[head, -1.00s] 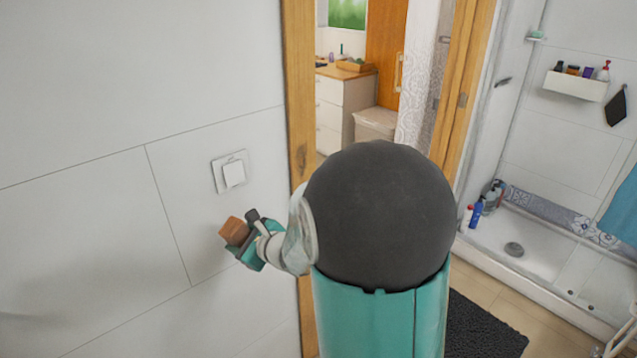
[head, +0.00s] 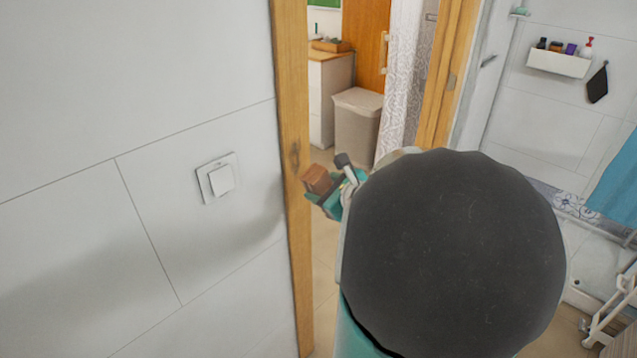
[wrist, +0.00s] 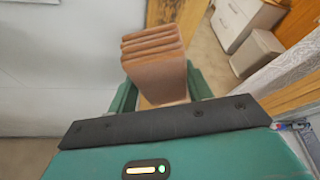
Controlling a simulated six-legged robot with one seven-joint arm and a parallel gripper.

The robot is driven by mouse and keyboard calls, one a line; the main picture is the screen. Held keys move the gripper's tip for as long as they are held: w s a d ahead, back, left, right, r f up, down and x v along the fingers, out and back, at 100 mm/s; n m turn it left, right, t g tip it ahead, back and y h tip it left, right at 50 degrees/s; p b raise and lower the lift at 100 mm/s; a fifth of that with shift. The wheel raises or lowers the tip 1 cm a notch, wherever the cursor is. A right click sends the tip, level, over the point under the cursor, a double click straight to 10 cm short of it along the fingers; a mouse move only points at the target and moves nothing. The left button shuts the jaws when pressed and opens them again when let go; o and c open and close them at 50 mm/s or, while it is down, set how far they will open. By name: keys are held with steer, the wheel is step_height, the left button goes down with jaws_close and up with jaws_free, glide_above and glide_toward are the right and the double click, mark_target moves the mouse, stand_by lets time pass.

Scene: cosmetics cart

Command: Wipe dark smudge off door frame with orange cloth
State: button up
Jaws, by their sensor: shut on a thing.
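The folded orange-brown cloth (head: 317,179) is held in my gripper (head: 325,192), just right of the wooden door frame (head: 289,90) in the head view. In the wrist view the cloth (wrist: 158,75) stands up in several folded layers between the green fingers of my gripper (wrist: 160,98), which is shut on it. A small darker patch (head: 294,156) shows on the frame's face, level with a point slightly above the cloth. I cannot tell whether the cloth touches the frame. My dark round arm joint hides the lower right of the doorway.
A white light switch (head: 216,178) is on the tiled wall (head: 110,70) left of the frame. Through the doorway stand a laundry bin (head: 357,125) and a white cabinet (head: 330,85). A shower with a white shelf (head: 558,63) is at right.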

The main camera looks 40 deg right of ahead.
mark_target(302, 159)
steer(key=shift+w, duration=2.85)
steer(key=shift+w+a, duration=0.1)
steer(key=shift+w, duration=1)
steer(key=shift+s+d, duration=0.1)
steer(key=shift+d, duration=1)
steer(key=shift+w+d+r, duration=0.1)
steer(key=shift+w+d, duration=0.1)
steer(key=shift+d, duration=0.7)
steer(key=shift+r, duration=0.95)
steer(key=shift+s+a, duration=0.2)
steer(key=shift+a, duration=0.85)
